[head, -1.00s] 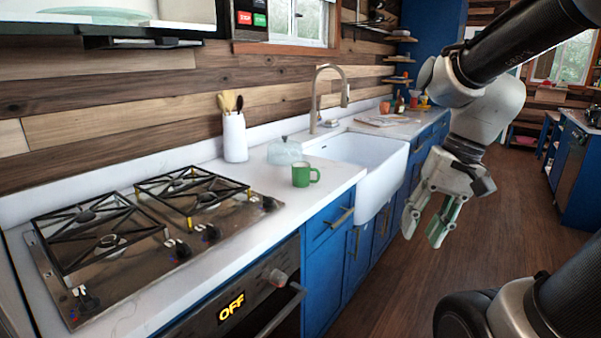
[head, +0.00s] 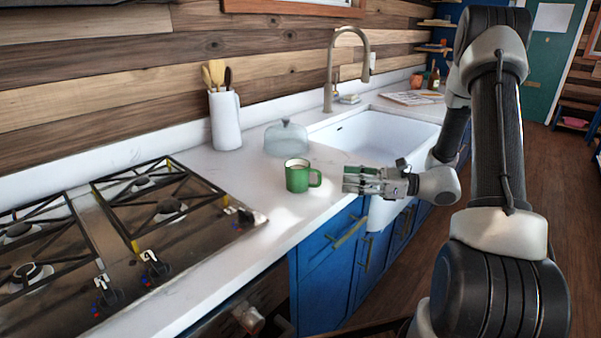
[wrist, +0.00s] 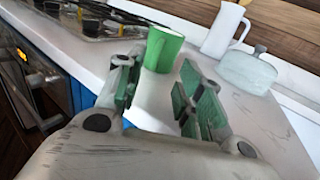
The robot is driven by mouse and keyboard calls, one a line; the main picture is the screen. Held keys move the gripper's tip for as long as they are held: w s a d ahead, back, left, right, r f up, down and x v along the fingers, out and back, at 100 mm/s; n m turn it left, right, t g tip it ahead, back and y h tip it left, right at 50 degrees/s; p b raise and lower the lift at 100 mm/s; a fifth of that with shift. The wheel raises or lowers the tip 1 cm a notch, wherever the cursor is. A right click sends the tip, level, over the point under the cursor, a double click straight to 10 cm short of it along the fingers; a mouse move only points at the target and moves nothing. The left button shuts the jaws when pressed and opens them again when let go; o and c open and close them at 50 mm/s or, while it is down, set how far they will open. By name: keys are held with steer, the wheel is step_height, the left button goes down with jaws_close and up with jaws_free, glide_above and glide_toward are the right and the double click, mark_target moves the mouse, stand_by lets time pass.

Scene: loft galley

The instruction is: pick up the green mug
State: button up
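The green mug (head: 298,176) stands upright on the white counter, between the stove and the sink, its handle toward the right. My gripper (head: 346,181) is just right of the mug in the head view, level with it and pointing at it. In the wrist view the mug (wrist: 161,50) is ahead, beyond the fingertips and nearer the left finger. The gripper (wrist: 155,82) is open, with a clear gap between its green-padded fingers and nothing held. A small gap shows between the fingertips and the mug's handle in the head view.
A glass-domed dish (head: 286,139) and a white utensil jug (head: 225,120) stand behind the mug. The gas stove (head: 120,225) lies to the left. The white sink (head: 375,138) and its faucet (head: 329,85) are to the right. Bare counter surrounds the mug's front and left.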

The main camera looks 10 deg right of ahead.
glide_toward(303, 177)
steer(key=w+a, duration=0.1)
steer(key=w+a+f, duration=0.1)
steer(key=w+a, duration=0.1)
steer(key=shift+w+a, duration=0.1)
steer(key=shift+w, duration=0.1)
steer(key=shift+c, duration=0.4)
jaws_close()
